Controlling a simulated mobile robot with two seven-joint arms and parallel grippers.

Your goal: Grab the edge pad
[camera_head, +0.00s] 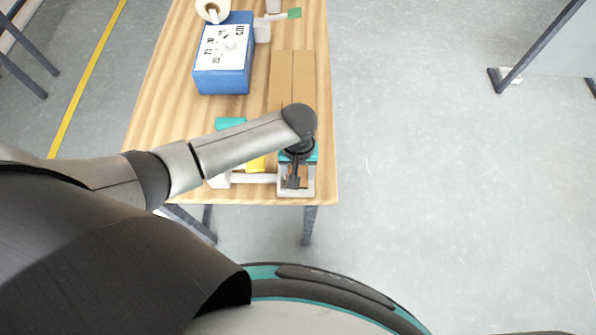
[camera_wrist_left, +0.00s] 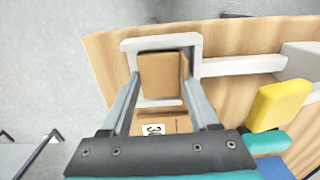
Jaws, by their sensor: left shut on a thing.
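The edge pad (camera_wrist_left: 160,76) looks like a small brown block in the left wrist view. It sits inside a white frame-shaped holder (camera_wrist_left: 158,43) near the table's edge. My left gripper (camera_wrist_left: 161,74) has its two grey fingers on either side of the pad and is shut on it. In the head view my left gripper (camera_head: 297,175) points down over the white holder (camera_head: 297,194) at the table's near right corner. There the wrist and gripper hide most of the pad. My right gripper is not in view.
A long brown board (camera_head: 292,75) lies on the wooden table (camera_head: 165,110) behind the holder. A blue box (camera_head: 222,82) stands to its left, with a white roll (camera_head: 213,10) beyond. A yellow block (camera_wrist_left: 281,103) is beside the holder.

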